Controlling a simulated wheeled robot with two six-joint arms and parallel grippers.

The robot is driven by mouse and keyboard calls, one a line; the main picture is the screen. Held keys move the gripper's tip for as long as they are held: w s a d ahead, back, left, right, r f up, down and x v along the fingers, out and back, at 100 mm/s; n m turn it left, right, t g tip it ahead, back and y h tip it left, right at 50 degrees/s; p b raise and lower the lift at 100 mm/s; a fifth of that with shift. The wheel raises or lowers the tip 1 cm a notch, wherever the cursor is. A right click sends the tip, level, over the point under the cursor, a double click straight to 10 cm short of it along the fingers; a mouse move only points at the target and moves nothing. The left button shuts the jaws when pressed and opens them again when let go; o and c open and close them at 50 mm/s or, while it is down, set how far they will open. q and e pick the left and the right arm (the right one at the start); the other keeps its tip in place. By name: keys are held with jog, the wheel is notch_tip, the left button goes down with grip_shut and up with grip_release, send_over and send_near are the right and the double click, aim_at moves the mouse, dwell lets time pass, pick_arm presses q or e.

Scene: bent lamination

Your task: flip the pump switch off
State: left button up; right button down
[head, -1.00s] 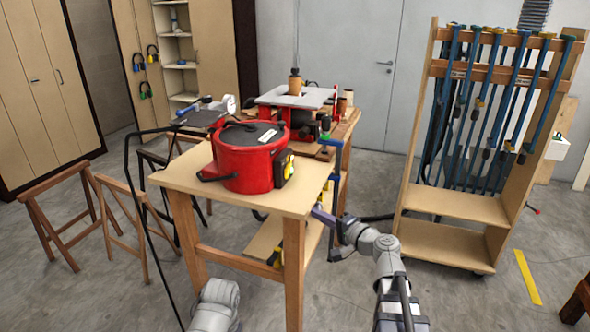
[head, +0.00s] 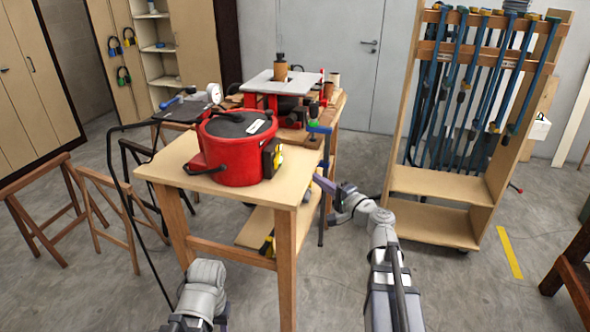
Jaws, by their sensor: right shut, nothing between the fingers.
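A red round pot (head: 232,157) with a dark lid (head: 243,124) stands on the light wooden table (head: 185,166). A small black box with a yellow part (head: 273,158) is at the pot's right side. It may carry the pump switch, but the lever and its position are too small to tell. My right gripper (head: 322,183) is shut and empty, just right of the table's edge, lower right of the box and apart from it. My left arm (head: 204,287) shows at the bottom, left of the table's front leg; its gripper is out of view.
A dial gauge (head: 214,93) stands behind the pot. A machine with a grey top (head: 281,82) is on a bench behind. A clamp rack (head: 437,185) stands right, wooden trestles (head: 108,215) left. Open floor lies between table and rack.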

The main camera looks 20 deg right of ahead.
send_near(278, 162)
jog(key=w, duration=0.1)
jog(key=w+d, duration=0.1)
jog(key=w, duration=0.1)
jog(key=w+d, duration=0.1)
jog(key=shift+w+d+r, duration=0.1)
jog(key=shift+w+d, duration=0.05)
jog(key=shift+w, duration=0.25)
jog(key=a, duration=0.1)
jog(key=w+a, duration=0.1)
jog(key=a, duration=0.1)
jog(key=shift+w, duration=0.15)
jog(key=shift+w+a, duration=0.2)
jog(key=shift+a, duration=0.2)
jog(key=shift+w+a, duration=0.1)
jog(key=shift+a, duration=0.35)
jog(key=shift+s+d, duration=0.3)
jog(key=shift+s, duration=0.1)
jog(key=s+d, duration=0.2)
jog(key=s, duration=0.1)
jog(key=shift+d, duration=0.2)
pick_arm(q)
jog(key=shift+s+d, duration=0.15)
jog(key=shift+d, duration=0.4)
jog(key=shift+s+d, duration=0.15)
jog(key=shift+d, duration=0.4)
pick_arm(e)
jog(key=s, duration=0.9)
